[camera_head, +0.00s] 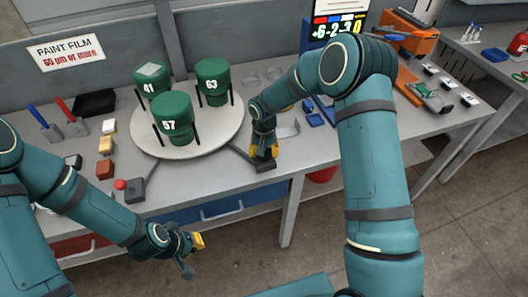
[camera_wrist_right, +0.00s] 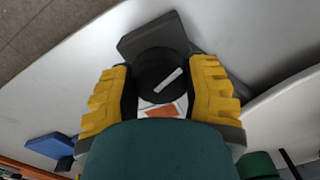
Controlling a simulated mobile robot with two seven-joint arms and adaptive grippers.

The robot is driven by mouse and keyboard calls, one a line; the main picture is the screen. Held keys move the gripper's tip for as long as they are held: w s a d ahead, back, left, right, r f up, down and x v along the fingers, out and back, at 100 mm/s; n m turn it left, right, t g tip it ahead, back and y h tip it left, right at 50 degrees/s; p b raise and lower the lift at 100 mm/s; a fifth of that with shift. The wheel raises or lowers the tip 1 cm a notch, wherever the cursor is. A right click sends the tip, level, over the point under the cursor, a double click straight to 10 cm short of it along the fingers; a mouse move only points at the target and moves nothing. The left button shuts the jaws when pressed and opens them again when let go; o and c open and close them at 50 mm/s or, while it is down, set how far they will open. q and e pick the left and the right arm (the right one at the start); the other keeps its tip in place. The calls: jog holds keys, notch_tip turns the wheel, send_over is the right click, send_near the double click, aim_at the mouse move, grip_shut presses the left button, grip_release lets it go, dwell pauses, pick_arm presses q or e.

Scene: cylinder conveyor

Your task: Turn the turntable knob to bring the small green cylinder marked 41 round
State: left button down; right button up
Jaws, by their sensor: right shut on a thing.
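The green cylinder marked 41 (camera_head: 152,88) stands upright at the back left of the round white turntable (camera_head: 205,145), with a pale square on its top. Green cylinders marked 63 (camera_head: 212,82) and 57 (camera_head: 174,120) stand at the back right and front. My right gripper (camera_head: 264,150) is at the turntable's right edge. In the right wrist view its yellow fingers are shut around the round black knob (camera_wrist_right: 157,72), which has a white line on top. My left gripper (camera_head: 190,252) is open and empty in front of the bench.
A red button box (camera_head: 131,188) and several small blocks lie left of the turntable. A black tray (camera_head: 95,103) and a paint film sign (camera_head: 67,52) are behind. A digit display (camera_head: 338,25) and orange box (camera_head: 408,38) stand at the back right.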

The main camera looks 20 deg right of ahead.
jog(key=shift+s+f+n+b, duration=0.15)
jog(key=shift+n+b, duration=0.5)
jog(key=shift+n, duration=1.65)
dwell(1.4)
jog(key=o, duration=1.3)
notch_tip(320, 180, up, 12)
jog(key=shift+r, duration=0.15)
